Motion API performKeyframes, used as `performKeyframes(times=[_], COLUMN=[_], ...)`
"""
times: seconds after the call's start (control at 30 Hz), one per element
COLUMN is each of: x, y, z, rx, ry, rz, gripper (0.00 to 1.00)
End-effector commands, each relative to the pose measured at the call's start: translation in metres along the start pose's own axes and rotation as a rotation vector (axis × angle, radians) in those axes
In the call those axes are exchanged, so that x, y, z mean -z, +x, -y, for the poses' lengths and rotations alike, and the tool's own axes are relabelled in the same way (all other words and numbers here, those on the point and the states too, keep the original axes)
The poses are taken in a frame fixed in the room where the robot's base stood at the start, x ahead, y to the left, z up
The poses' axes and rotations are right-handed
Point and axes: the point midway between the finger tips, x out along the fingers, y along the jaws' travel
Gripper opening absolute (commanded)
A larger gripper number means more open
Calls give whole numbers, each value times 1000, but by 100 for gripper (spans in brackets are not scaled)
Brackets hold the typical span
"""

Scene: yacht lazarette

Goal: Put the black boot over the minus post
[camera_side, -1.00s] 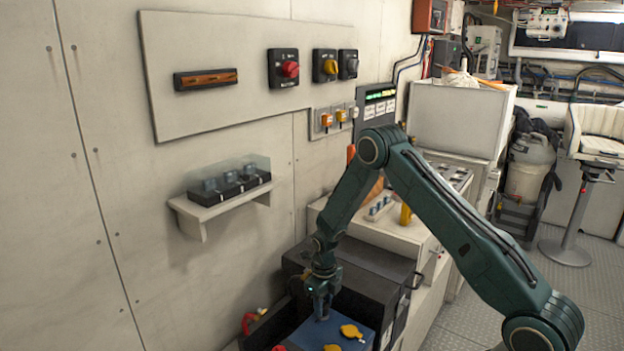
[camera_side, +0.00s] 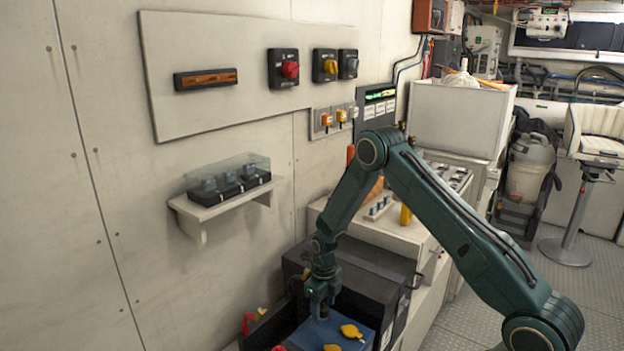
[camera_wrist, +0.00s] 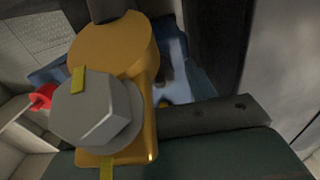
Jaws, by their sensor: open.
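In the side view, my gripper (camera_side: 320,308) points down, close above the blue battery top (camera_side: 357,330). It is open. In the wrist view, a brass-coloured clamp (camera_wrist: 113,48) with a grey hex-headed bolt (camera_wrist: 90,110) fills the left half, very close to the camera. A dark round piece (camera_wrist: 106,9) meets the clamp at the top; I cannot tell whether it is a cable or the black boot. Blue surface (camera_wrist: 196,80) shows behind the clamp. I cannot pick out the minus post for certain in either view.
Yellow caps (camera_side: 351,331) sit on the battery top. A red looped part (camera_side: 248,323) lies at its left. A dark box (camera_side: 372,265) stands behind. In the wrist view, a red piece (camera_wrist: 43,96) shows at the left. A small wall shelf (camera_side: 210,210) is farther left.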

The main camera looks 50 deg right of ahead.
Motion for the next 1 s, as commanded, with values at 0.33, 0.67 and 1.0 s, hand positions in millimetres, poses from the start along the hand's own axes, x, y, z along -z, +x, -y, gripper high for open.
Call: performKeyframes(times=[0.33,0.67,1.0], x=[-1,-1,-1], y=[-20,-68,-118], z=[0,0,0], rx=[1,1,1], ry=[0,0,0], rz=[2,3,3], gripper=[55,55,55])
